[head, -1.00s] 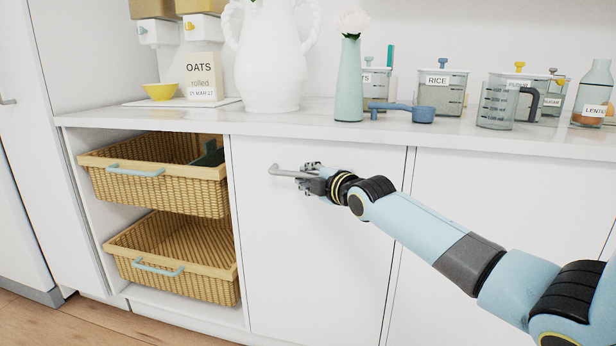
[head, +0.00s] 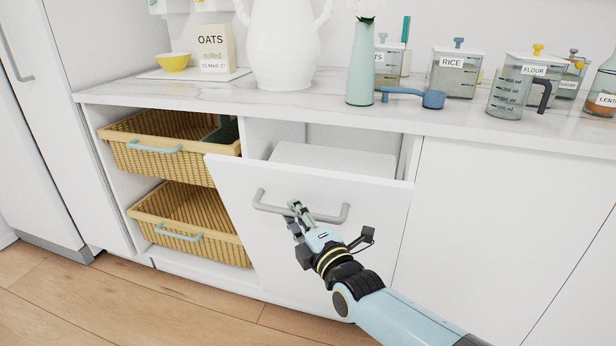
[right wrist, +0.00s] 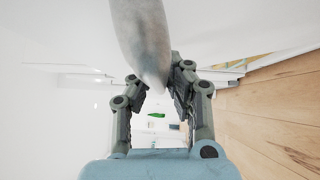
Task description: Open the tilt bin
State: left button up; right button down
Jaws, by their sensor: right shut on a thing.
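The tilt bin's white front (head: 370,215) leans outward at the top in the head view, with a gap behind its upper edge. A white inner container (head: 330,160) shows in that gap. The grey bar handle (head: 335,215) runs across the upper front. My right gripper (head: 295,212) is shut on this handle near its middle. In the right wrist view the handle (right wrist: 143,35) passes between the two fingers (right wrist: 155,95). My left gripper is not in view.
Two wicker baskets (head: 195,212) with blue handles sit in open shelves left of the bin. The marble counter (head: 300,107) above carries a white pitcher (head: 280,45), a green vase (head: 360,65), a blue scoop (head: 432,98) and several labelled canisters. Wooden floor (head: 60,285) lies clear in front.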

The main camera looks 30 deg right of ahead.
jog(key=s+a+f+n+t+b, duration=0.1)
jog(key=s+a+f+b, duration=0.3)
jog(key=s+a, duration=0.3)
jog(key=shift+a+f+n+t, duration=0.3)
jog(key=shift+a+f+n, duration=0.1)
jog(key=shift+a+f, duration=0.3)
jog(key=shift+r, duration=0.1)
jog(key=c, duration=1.4)
grip_release()
jog(key=shift+o, duration=0.6)
